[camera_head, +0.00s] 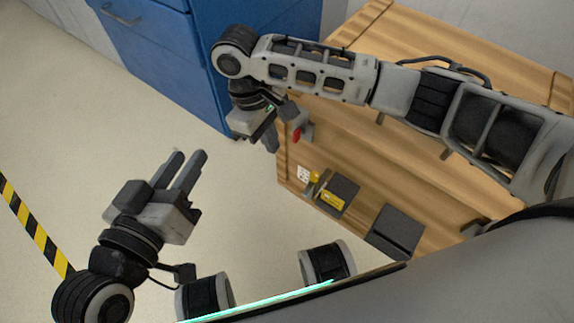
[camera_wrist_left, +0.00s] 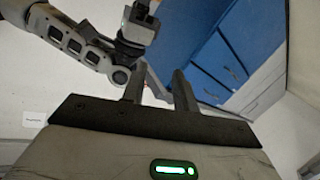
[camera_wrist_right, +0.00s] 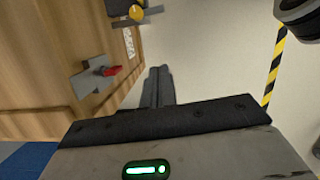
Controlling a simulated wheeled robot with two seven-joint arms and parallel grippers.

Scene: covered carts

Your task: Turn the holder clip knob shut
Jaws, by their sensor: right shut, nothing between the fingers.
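A red knob (camera_head: 296,134) sits on a grey plate on the wooden cart's panel. In the right wrist view the red knob (camera_wrist_right: 112,71) sticks out from its grey plate (camera_wrist_right: 88,78). A yellow knob (camera_head: 314,176) is lower on the cart, and it also shows in the right wrist view (camera_wrist_right: 136,12). I cannot tell which one is the holder clip knob. My right gripper (camera_head: 272,144) is shut and empty beside the red knob, apart from it in the right wrist view (camera_wrist_right: 158,82). My left gripper (camera_head: 188,163) is open and empty over the floor, away from the cart.
The wooden cart (camera_head: 410,165) fills the right side, with a white label (camera_wrist_right: 130,45) and dark blocks (camera_head: 395,232) on it. A blue cabinet (camera_head: 170,62) stands behind. Yellow-black tape (camera_head: 37,230) marks the floor at left. The floor between is clear.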

